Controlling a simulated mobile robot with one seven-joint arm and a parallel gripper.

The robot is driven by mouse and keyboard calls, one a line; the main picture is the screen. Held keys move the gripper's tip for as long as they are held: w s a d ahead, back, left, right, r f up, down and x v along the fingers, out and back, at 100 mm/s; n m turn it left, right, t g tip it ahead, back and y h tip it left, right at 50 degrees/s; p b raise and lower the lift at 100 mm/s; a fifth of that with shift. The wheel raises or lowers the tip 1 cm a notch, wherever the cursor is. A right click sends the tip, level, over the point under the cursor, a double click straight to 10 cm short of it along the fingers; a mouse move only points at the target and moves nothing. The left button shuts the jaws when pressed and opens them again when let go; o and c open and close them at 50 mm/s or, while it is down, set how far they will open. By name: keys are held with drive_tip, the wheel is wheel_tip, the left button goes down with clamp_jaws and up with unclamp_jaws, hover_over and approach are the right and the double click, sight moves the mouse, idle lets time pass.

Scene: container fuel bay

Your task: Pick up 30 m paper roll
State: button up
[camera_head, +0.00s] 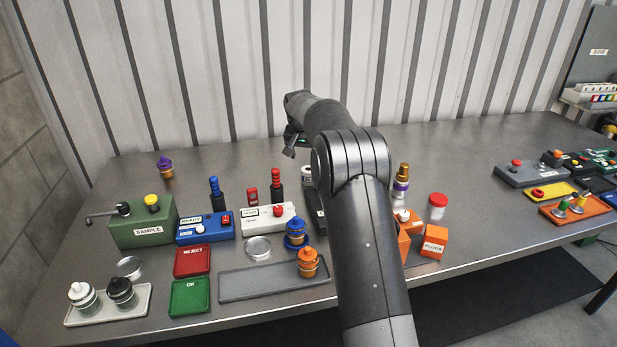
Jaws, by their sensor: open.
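My gripper (290,148) is at the end of my arm, near the corrugated back wall and above the rear of the metal bench. It is open, and nothing shows between its fingers. A small white round object (306,172) with a dark marking stands on the bench just below and right of the gripper, partly hidden by my arm. It may be the 30 m paper roll, but its label is too small to read. A dark device (315,205) lies in front of it, also partly covered by my arm.
Left of my arm are a green SAMPLE box (143,230), blue (205,228) and white (268,219) devices, bottles, and a grey tray (240,289). Right of it are orange boxes (433,242) and a red-capped jar (437,206). The bench's back left is mostly clear.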

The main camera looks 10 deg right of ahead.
drive_tip(key=x, duration=1.1)
drive_tip(key=shift+w+d, duration=0.1)
drive_tip(key=shift+w, duration=0.05)
drive_tip(key=c, duration=1.1)
